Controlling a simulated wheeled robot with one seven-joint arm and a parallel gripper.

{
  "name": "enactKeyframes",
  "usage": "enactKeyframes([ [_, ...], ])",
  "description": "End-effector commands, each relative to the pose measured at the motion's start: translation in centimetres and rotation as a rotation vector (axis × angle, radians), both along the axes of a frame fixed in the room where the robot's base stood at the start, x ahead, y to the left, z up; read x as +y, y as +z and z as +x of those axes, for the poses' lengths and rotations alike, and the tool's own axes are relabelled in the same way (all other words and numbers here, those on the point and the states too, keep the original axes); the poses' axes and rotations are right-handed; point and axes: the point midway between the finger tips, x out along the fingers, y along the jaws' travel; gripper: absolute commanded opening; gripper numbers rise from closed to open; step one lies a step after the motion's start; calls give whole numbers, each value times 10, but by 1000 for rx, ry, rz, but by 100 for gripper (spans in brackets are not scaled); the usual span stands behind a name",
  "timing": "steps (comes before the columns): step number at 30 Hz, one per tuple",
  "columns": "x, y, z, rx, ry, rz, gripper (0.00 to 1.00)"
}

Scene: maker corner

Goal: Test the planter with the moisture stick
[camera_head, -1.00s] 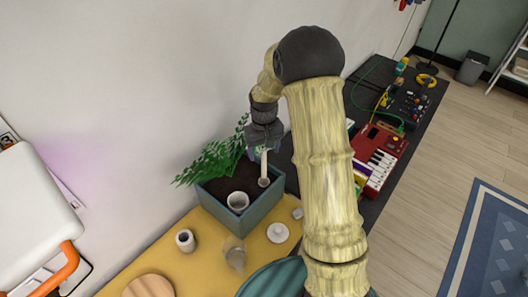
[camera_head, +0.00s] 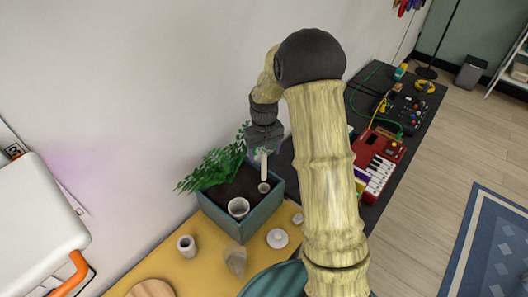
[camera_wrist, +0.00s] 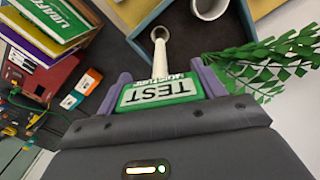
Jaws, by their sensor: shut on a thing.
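The planter (camera_head: 238,228) is a blue-green box of dark soil on the yellow surface, with a leafy plant and a white cup (camera_head: 238,207) in it. My gripper (camera_head: 264,148) is above its back right part. In the wrist view my gripper (camera_wrist: 162,92) is shut on the green moisture stick (camera_wrist: 158,93), labelled TEST. The stick's pale shaft (camera_head: 264,166) points down to a small round collar (camera_head: 264,187) in the soil. Its tip is at or just inside the collar; I cannot tell how deep. My arm hides part of the surface at right.
A small grey-white cup (camera_head: 186,245), a clear object (camera_head: 236,262), a white lid-like disc (camera_head: 277,238) and a round wooden board (camera_head: 152,289) are in front of the planter. A red keyboard (camera_head: 378,160) is on the dark bench at right. The wall is close behind.

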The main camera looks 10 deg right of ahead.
Motion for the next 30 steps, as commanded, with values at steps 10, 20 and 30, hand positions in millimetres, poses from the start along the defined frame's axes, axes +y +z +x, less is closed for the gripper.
enactKeyframes([
  [10,0,19,0,0,1,0,43],
  [20,0,35,0,-1,0,0,43],
  [30,0,51,0,-1,0,0,43],
])
